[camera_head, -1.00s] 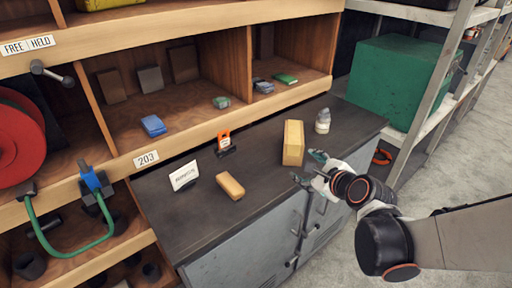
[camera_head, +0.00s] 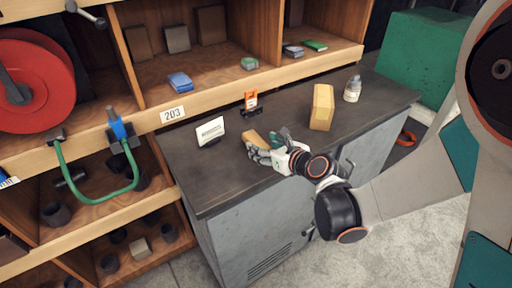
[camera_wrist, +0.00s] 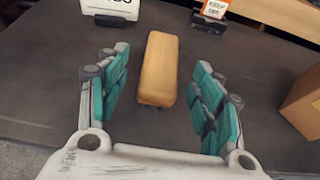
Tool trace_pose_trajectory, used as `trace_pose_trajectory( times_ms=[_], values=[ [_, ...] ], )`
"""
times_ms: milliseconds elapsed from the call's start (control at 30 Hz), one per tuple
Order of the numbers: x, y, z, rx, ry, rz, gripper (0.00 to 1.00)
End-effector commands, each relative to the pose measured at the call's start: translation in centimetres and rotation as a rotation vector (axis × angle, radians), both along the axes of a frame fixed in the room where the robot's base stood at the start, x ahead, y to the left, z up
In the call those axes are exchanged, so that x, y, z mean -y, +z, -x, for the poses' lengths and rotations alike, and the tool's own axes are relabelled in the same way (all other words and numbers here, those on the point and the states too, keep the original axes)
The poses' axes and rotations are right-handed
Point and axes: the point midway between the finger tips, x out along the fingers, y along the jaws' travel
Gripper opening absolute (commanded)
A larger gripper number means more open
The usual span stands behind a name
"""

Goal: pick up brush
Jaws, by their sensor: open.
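A tan wooden block with rounded edges lies on the dark counter; it looks like the brush (camera_wrist: 159,68), though no bristles clearly show. In the head view the brush (camera_head: 251,137) is partly hidden by my gripper (camera_head: 268,148). In the wrist view my gripper (camera_wrist: 160,75) is open, with one teal-padded finger on each side of the brush. Gaps show between both fingers and its sides. The brush points lengthwise away from the palm. I cannot tell how far the fingertips are above the counter.
On the counter (camera_head: 215,185) stand a white card (camera_head: 210,131) left of the brush, an orange-labelled item (camera_head: 251,101) behind it, and a tall tan block (camera_head: 322,107) and white bottle (camera_head: 352,89) to the right. Shelves rise behind.

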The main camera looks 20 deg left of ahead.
Motion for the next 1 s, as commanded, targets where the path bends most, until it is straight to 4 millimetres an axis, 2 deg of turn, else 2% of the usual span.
trace_pose_trajectory(
  times_ms=[167, 467, 700, 767, 933, 1000],
  values=[
    [-0.8, -0.3, -0.6, 0.0, 0.001, 0.0, 0.6],
    [-3.6, -1.5, -3.2, 0.001, 0.002, 0.001, 0.6],
    [-3.8, -1.4, -3.4, 0.001, 0.0, 0.001, 0.6],
    [-3.8, -1.4, -3.4, 0.001, 0.0, 0.001, 0.49],
    [-3.8, -1.4, -3.4, 0.001, 0.0, 0.001, 0.1],
    [-3.8, -1.4, -3.4, 0.001, 0.0, 0.001, 0.07]
  ],
)
